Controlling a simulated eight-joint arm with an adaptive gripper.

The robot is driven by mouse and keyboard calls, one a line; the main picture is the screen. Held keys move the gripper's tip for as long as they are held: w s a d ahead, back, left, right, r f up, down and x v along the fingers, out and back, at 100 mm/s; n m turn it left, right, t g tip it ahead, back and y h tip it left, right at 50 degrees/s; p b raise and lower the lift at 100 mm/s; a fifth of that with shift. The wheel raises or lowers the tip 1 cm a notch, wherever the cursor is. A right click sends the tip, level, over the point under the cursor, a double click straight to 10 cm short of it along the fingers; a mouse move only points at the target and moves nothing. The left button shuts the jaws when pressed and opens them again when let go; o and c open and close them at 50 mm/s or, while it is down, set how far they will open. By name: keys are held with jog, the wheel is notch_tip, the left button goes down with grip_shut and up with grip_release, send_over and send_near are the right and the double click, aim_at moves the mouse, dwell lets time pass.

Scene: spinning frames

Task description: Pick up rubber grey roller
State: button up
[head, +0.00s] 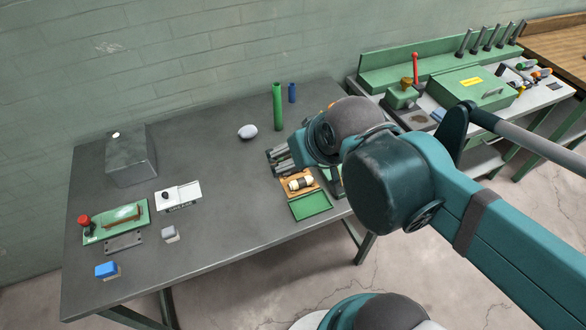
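No object in the head view can be named with certainty as the rubber grey roller. A smooth pale grey rounded piece (247,131) lies on the table toward the back. A cream cylinder with a dark middle band (300,183) lies on a small tan tray (313,190), below my gripper in the picture. My gripper (277,161) is over the right part of the table, pointing left. Its two grey fingers look apart, with nothing seen between them. My arm hides part of the table's right side.
The dark grey table (225,215) holds a grey metal box (131,157), a green fixture with a red knob (115,221), a white block (178,195), a blue block (106,269), a green cylinder (277,107), a blue cylinder (292,93) and a green tray (311,206). The table's middle is clear.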

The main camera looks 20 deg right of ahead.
jog(key=shift+w, duration=0.1)
jog(key=w+d+f+g+p, duration=0.1)
jog(key=w+d+f, duration=0.4)
jog(key=w+f, duration=0.7)
jog(key=shift+d+f+g, duration=0.15)
jog(key=shift+f+g, duration=0.75)
jog(key=shift+f, duration=0.85)
jog(key=shift+f, duration=0.1)
jog(key=shift+x, duration=1.2)
jog(key=shift+b+x, duration=0.75)
jog(key=shift+x, duration=1.8)
